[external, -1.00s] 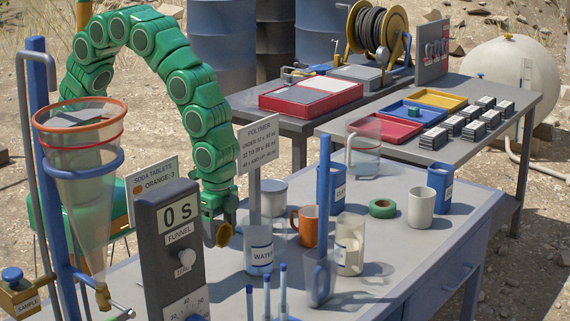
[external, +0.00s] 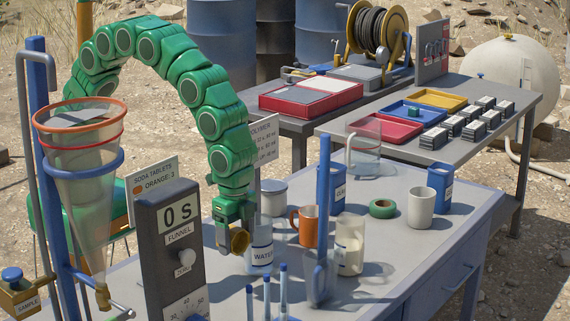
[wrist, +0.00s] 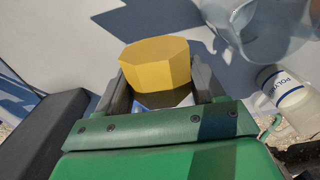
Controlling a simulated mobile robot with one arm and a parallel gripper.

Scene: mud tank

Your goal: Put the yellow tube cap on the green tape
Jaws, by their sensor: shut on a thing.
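The yellow tube cap (external: 239,241) is held in my gripper (external: 234,228), above the near table behind the grey funnel timer box. In the wrist view the cap (wrist: 158,62) sits between the two grey fingers of my gripper (wrist: 163,85), its faceted side showing. The roll of green tape (external: 382,208) lies flat on the table, well to the right of my gripper, between the orange mug and the white mug. The tape cannot be made out for certain in the wrist view.
A jug labelled water (external: 262,256) stands just right of the cap. The white mug (external: 420,207) is right of the tape. Bare table lies at the right front.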

